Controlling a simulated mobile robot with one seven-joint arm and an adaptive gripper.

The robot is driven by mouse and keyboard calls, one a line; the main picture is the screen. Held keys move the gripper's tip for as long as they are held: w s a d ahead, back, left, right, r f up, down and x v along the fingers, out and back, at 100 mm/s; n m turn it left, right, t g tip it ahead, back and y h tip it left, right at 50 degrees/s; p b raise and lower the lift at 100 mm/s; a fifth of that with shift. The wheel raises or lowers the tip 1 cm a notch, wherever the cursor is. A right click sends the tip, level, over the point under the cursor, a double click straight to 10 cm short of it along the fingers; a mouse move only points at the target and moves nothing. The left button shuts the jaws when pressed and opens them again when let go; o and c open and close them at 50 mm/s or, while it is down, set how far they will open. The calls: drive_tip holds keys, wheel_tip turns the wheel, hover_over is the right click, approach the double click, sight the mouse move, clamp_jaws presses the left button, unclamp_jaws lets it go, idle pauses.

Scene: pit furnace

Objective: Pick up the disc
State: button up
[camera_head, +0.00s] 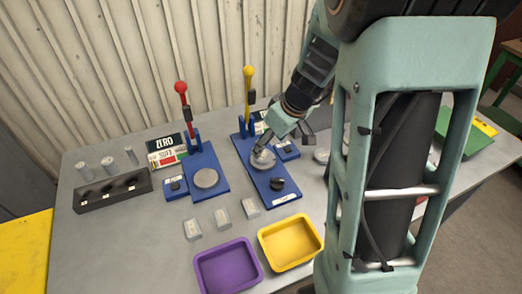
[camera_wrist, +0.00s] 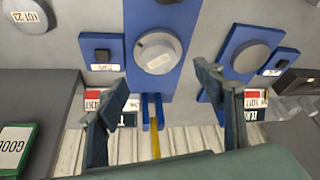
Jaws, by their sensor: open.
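A pale grey disc with a small label (camera_head: 262,160) sits on the blue fixture with the yellow lever (camera_head: 248,85). In the wrist view this disc (camera_wrist: 158,50) lies ahead of my gripper, roughly centred between the fingers. My gripper (camera_head: 284,130) is open and empty; in the wrist view its two dark fingers (camera_wrist: 162,84) are spread wide, apart from the disc. A second grey disc (camera_head: 206,178) sits on the blue fixture with the red lever (camera_head: 181,95). A third round grey piece with a lot label (camera_wrist: 22,14) shows at the wrist view's upper left corner.
A purple tray (camera_head: 228,268) and a yellow tray (camera_head: 290,243) stand at the table's front. Several small grey blocks (camera_head: 221,217) lie behind them. A dark rack (camera_head: 112,190) with metal cylinders stands at left. A green tray (camera_head: 468,138) is at right, beyond my arm.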

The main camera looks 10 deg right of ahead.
sight(263, 155)
drive_tip(key=shift+x, duration=3.05)
drive_tip(key=shift+d, duration=0.1)
clamp_jaws()
drive_tip(key=shift+r, duration=0.1)
